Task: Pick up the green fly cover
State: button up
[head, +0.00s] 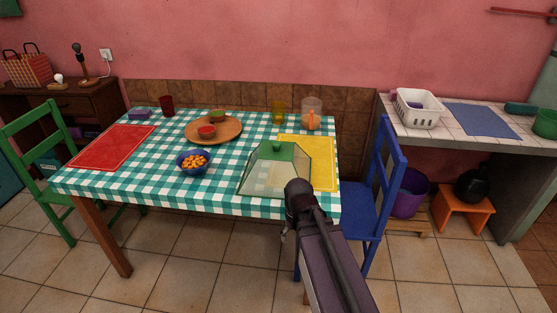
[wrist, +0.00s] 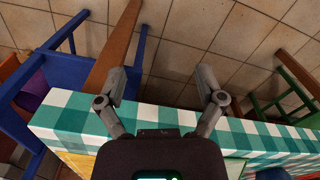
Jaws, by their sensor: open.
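The green fly cover (head: 270,170) stands on the checked tablecloth near the table's front right. It has see-through sloping sides and a green top with a small knob. It partly overlaps the yellow placemat in the head view. My arm's end is close to its front right corner and hides a little of it. In the wrist view my gripper (wrist: 160,84) is open and empty, over the table's front edge with floor tiles between its fingers. I cannot make out the cover clearly there.
A blue bowl of orange food (head: 193,162), a wooden board (head: 228,133) with small bowls, a glass pitcher (head: 311,117) and a red placemat (head: 112,147) are on the table. A blue chair (head: 380,190) stands at the right end, a green chair (head: 42,130) at the left.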

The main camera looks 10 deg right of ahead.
aim_at(277, 144)
jog(key=w+r+n+p, duration=0.3)
jog(key=w+r+p, duration=2.4)
jog(key=r+p, duration=0.1)
jog(key=shift+w+a+r, duration=0.35)
jog(key=shift+w+r, duration=0.05)
jog(key=shift+r, duration=0.05)
jog(key=shift+f, duration=0.15)
notch_tip(277, 144, down, 8)
jog(key=b, duration=0.8)
jog(key=shift+f+b, duration=0.2)
jog(key=shift+b, duration=0.1)
jog(key=shift+f, duration=0.15)
jog(key=shift+f+b, duration=2.45)
jog(key=shift+b, duration=0.15)
grip_shut()
